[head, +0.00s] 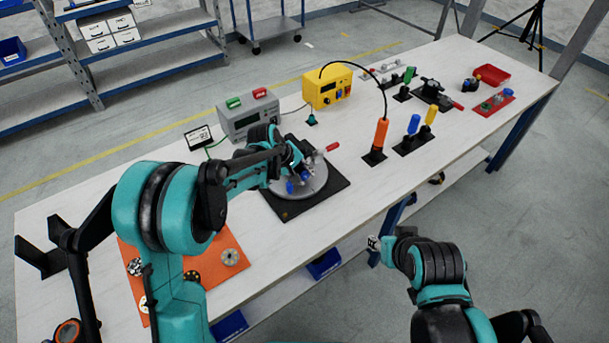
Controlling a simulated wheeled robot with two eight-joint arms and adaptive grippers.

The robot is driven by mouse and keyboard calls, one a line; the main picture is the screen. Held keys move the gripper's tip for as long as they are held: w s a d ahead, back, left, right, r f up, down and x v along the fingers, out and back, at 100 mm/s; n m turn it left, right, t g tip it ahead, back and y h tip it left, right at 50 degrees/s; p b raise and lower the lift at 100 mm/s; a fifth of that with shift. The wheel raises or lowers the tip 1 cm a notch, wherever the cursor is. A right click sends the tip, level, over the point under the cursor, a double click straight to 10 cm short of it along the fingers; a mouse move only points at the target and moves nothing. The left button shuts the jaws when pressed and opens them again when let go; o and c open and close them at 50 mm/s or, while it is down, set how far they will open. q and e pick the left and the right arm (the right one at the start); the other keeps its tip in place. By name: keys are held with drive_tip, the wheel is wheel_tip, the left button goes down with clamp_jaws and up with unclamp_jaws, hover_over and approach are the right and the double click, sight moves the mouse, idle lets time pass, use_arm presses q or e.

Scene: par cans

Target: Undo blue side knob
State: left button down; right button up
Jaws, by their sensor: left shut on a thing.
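A round grey plate (318,186) lies on a square black base (283,209) near the middle of the table. A fixture with blue knobs and a red handle (328,148) stands on it. One blue knob (290,187) shows at the front, and another blue piece (304,175) shows just under my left fingers. My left gripper (299,168) reaches over the fixture and is shut on what seems to be a blue knob; the wrist hides much of the contact. My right gripper (375,243) hangs by the table's front edge, away from the fixture, its fingers too small to read.
A grey power box (247,118) and a yellow box (327,88) stand behind the fixture. An upright orange-handled tool (380,133) with a curved black cable stands to the right. An orange mat (205,265) with round parts lies front left. White table surface (335,215) is clear right of the base.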

use_arm(q)
drive_tip(key=c, duration=1.2)
unclamp_jaws()
drive_tip(key=shift+d, duration=0.1)
